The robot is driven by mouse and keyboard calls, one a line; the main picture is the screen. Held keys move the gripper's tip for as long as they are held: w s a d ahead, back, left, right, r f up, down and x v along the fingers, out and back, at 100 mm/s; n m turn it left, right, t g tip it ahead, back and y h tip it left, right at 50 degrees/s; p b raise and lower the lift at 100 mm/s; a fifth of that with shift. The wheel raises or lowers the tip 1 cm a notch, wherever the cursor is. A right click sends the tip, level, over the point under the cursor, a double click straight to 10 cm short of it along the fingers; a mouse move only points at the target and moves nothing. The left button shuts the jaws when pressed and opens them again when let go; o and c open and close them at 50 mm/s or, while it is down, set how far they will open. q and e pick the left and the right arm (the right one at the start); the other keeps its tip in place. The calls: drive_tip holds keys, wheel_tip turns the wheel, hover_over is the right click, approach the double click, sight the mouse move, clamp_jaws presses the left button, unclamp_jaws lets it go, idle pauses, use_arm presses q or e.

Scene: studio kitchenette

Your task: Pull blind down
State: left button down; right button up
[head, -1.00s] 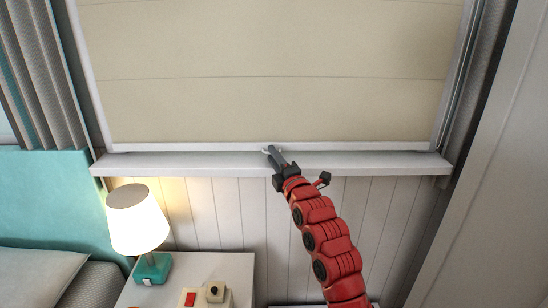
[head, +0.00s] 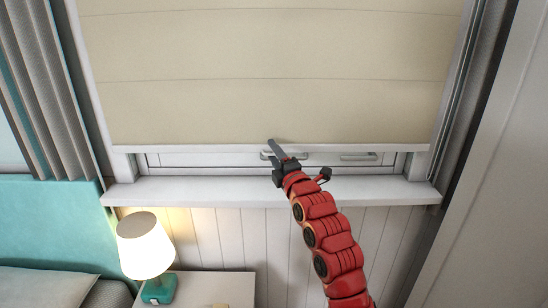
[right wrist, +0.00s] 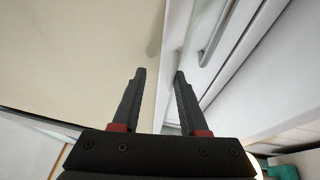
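The cream blind (head: 200,110) hangs over the upper window and ends in a pale lower edge (head: 220,148), above the sill. A strip of window frame and handles shows below it. My right gripper (head: 277,150) is at the middle of this lower edge, with a dark finger in front of the cloth. In the right wrist view the two fingers (right wrist: 160,75) stand apart. The blind's edge runs through the gap behind them, and I see nothing clamped between them. A dark finger shadow falls on the cloth. My left gripper is out of view.
The white sill (head: 200,193) juts out below the window. A metal handle (head: 358,156) is right of my gripper. A lit lamp (head: 145,245) stands on a white nightstand (head: 215,290) at lower left. A grey curtain (head: 55,90) hangs at left.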

wheel_tip(320, 180, up, 19)
drive_tip(key=p, duration=1.7)
drive_tip(key=shift+f, duration=0.15)
